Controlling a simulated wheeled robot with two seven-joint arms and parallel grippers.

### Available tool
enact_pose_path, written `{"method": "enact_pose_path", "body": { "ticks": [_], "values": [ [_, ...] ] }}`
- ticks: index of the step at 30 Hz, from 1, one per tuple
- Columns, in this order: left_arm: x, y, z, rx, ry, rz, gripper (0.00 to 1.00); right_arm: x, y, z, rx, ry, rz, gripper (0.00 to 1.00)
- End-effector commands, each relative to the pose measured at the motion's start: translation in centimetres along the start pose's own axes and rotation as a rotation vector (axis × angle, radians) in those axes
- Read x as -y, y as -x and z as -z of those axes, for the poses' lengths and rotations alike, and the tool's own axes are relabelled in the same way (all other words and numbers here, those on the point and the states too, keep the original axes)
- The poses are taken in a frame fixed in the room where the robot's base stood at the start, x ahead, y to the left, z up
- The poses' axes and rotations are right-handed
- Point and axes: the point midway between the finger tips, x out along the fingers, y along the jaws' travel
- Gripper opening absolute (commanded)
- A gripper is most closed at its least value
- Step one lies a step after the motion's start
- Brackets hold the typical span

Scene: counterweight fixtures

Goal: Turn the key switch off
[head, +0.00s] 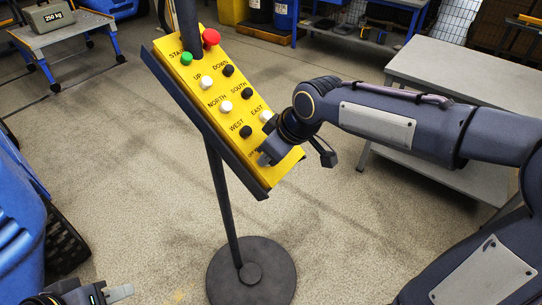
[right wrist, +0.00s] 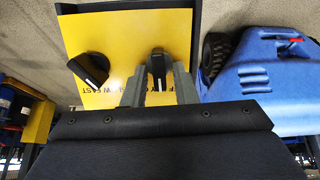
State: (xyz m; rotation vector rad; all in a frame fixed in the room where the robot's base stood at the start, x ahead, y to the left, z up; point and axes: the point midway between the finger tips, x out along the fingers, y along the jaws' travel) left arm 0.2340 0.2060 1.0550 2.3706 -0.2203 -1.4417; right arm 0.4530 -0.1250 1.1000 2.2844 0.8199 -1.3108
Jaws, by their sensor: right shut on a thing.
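The yellow control panel (head: 222,97) is tilted on a dark stand. My right gripper (head: 270,155) is at its lower end, hiding the controls there in the head view. In the right wrist view, the fingers of my right gripper (right wrist: 158,88) are shut on the key switch (right wrist: 157,64), a black knob that stands out from the panel (right wrist: 125,40). A second black knob (right wrist: 88,68), turned at a slant, sits to its left by a partly hidden SLOW FAST label. My left gripper (head: 95,292) is at the bottom left of the head view, away from the panel, partly cut off.
A red button (head: 211,37), a green button (head: 186,58) and several black and white buttons fill the upper panel. The round stand base (head: 252,280) is on the floor. A grey table (head: 440,70) stands right, a blue machine (head: 15,220) left.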

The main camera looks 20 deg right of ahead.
Motion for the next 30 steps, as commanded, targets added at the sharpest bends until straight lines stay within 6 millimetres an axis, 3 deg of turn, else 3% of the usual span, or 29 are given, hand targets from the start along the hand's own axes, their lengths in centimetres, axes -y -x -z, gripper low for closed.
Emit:
{"method": "enact_pose_path", "body": {
  "ticks": [15, 30],
  "values": [
    [0.9, -2.1, -1.0, 0.000, 0.000, 0.000, 0.33, 0.5, -0.1, -0.1, -0.003, 0.446, -0.069, 0.03],
    [1.2, -2.7, -1.4, 0.000, 0.000, 0.000, 0.33, 0.7, 0.0, -0.1, -0.002, 0.637, -0.096, 0.03]
  ]
}}
